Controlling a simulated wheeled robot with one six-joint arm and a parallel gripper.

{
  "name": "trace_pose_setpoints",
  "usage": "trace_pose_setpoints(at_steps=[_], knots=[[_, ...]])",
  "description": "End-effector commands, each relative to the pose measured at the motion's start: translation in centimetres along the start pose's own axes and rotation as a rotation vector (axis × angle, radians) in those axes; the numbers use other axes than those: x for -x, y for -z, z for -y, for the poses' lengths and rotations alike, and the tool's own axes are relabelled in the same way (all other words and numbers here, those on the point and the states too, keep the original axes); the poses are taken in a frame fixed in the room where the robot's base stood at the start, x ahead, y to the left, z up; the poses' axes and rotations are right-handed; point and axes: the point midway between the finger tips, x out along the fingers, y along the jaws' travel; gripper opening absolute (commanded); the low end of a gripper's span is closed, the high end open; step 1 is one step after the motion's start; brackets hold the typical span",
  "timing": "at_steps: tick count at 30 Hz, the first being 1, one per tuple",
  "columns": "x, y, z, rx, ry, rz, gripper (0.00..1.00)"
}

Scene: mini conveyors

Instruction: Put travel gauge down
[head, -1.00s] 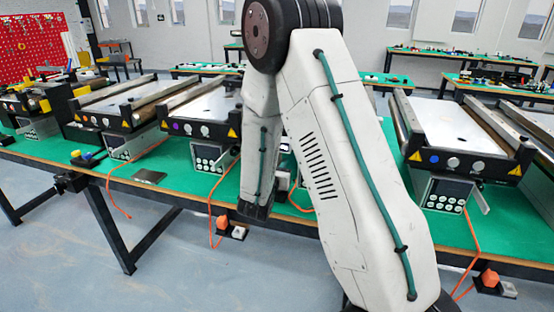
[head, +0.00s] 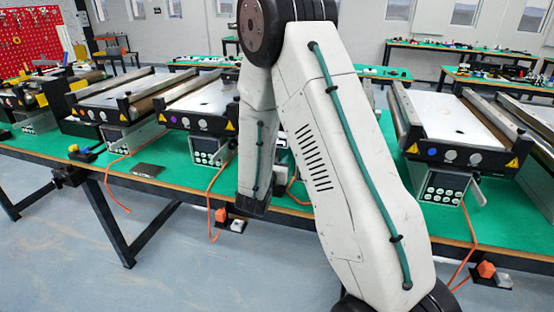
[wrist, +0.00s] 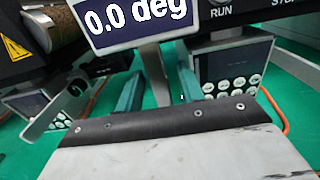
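The travel gauge (wrist: 138,22) fills the top middle of the wrist view. Its dark display reads "0.0 deg" inside a pale frame, and a grey stem runs down from it toward my gripper (wrist: 160,75). The two teal fingers stand on either side of this stem. A gap shows between the stem and the right finger. The lower end of the stem is hidden behind my gripper's dark front edge, so I cannot tell whether the fingers press on the gauge.
A green-topped table (head: 290,205) carries several mini conveyors, one at right (head: 455,125) and others at left (head: 195,110). Control boxes with buttons hang under them; one shows in the wrist view (wrist: 232,68). A flat dark plate (head: 147,170) lies near the front edge. Orange cables hang over it.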

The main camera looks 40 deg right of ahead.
Motion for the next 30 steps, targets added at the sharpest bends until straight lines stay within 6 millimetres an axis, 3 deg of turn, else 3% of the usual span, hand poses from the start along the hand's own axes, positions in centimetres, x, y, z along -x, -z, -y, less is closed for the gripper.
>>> trace_pose_setpoints(at_steps=[15,22,26,30], knots=[[10.0,0.0,-0.1,0.002,-0.006,-0.001,0.38],[11.7,-0.5,0.4,-0.013,0.02,0.001,0.38],[11.5,-3.3,3.0,-0.101,0.151,0.005,0.38],[12.2,-7.7,8.4,-0.295,0.414,-0.012,0.38]])
